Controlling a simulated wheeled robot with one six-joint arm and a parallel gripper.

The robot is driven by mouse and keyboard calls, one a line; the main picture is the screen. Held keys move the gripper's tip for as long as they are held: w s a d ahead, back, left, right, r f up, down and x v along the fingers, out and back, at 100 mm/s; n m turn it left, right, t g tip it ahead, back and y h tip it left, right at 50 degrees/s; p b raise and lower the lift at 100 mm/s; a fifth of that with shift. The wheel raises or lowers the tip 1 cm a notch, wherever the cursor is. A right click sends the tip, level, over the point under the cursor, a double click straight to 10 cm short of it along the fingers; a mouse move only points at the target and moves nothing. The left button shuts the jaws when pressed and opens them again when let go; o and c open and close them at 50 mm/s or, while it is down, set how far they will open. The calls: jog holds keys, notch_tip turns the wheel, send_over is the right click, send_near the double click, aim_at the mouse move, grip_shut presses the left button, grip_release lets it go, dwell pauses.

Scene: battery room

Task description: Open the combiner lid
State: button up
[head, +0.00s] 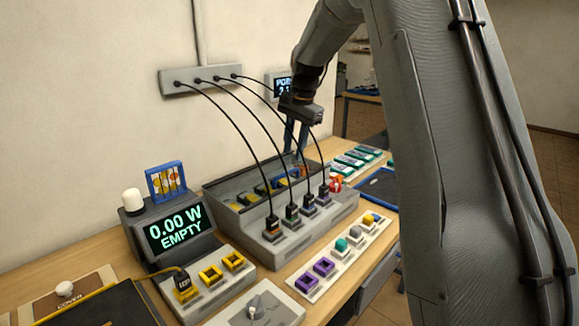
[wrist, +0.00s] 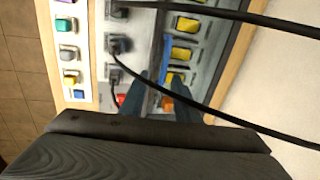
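The combiner (head: 284,243) is a long grey box on the bench, with several black cables plugged along its front. Behind the plugs is a recess with yellow, blue and orange pieces. A grey panel (head: 232,182) rises along the back of the recess; I cannot tell whether it is the lid or a fixed wall. My gripper (head: 297,150) hangs over the far right end of the combiner, fingers pointing down. In the wrist view the two fingers (wrist: 157,86) are apart with nothing held between them, above the recess end. Contact with the combiner cannot be told.
Black cables arch from a wall strip (head: 201,79) to the combiner, close to my gripper. A red knob (head: 335,183) stands at the combiner's right end. A display (head: 178,230) reads "0.00 W EMPTY". A white strip (head: 327,262) of coloured pieces lies in front.

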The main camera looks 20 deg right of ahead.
aim_at(290, 173)
jog(key=f, duration=0.2)
jog(key=w+f+p, duration=0.1)
jog(key=f, duration=0.1)
jog(key=w+f+p, duration=0.1)
jog(key=f, duration=0.2)
jog(key=shift+w+a, duration=0.15)
jog(key=shift+a, duration=0.1)
jog(key=shift+c, duration=0.4)
grip_shut()
